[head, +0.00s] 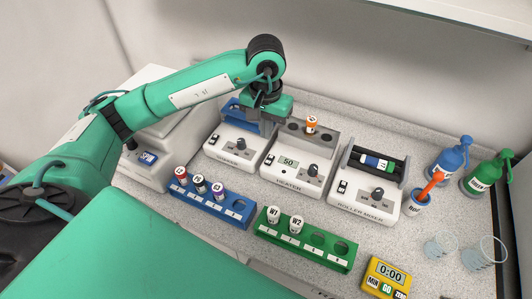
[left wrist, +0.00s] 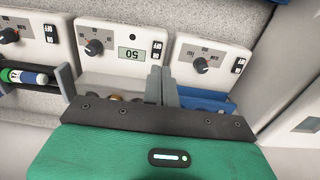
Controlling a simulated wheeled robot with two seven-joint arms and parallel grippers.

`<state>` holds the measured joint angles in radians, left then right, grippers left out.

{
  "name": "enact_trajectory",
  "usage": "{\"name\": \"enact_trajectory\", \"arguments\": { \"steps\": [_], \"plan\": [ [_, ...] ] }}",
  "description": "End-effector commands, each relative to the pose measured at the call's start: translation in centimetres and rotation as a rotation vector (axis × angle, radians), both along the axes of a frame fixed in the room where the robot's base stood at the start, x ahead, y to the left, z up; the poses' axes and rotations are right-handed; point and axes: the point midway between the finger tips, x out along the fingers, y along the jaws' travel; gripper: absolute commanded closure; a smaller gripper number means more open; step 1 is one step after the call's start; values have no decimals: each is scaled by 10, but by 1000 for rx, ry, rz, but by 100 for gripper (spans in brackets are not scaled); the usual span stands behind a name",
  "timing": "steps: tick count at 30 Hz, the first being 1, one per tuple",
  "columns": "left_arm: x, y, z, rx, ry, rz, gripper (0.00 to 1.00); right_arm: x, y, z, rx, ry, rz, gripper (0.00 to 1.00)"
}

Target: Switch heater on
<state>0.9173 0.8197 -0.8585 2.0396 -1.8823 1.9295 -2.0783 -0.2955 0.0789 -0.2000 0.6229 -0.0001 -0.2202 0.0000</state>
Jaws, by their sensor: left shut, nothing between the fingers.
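The heater (head: 283,181) is a white unit in the middle of the row, with a display (head: 288,162) reading 50, a dark knob (head: 312,170) and a small black rocker switch (head: 272,160) on its front. An orange-capped tube (head: 311,122) stands in its grey block. In the left wrist view the heater (left wrist: 107,62) shows upside down, with its rocker switch (left wrist: 158,50) just beyond my fingertips. My left gripper (head: 270,130) is shut and empty, above the gap between the heater and the unit to its left. Contact with the switch cannot be told. My right gripper is not in view.
A white unit with a blue top (head: 222,140) stands left of the heater, the roller mixer (head: 362,211) right. A blue rack (head: 208,202) and a green rack (head: 303,242) with tubes stand in front. A yellow timer (head: 386,278) and bottles (head: 448,158) are at right.

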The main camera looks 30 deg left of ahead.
Motion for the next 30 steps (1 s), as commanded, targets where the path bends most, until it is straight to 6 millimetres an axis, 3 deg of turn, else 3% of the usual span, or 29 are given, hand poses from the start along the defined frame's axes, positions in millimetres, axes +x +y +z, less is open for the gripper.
{"name": "enact_trajectory", "arguments": {
  "steps": [16,22,30],
  "plan": [
    [-1,0,-85,-1,4,1,100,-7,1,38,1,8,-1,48],
    [0,0,-102,-1,1,0,100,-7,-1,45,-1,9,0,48],
    [0,0,-107,0,0,0,100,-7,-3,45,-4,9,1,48]
  ]
}}
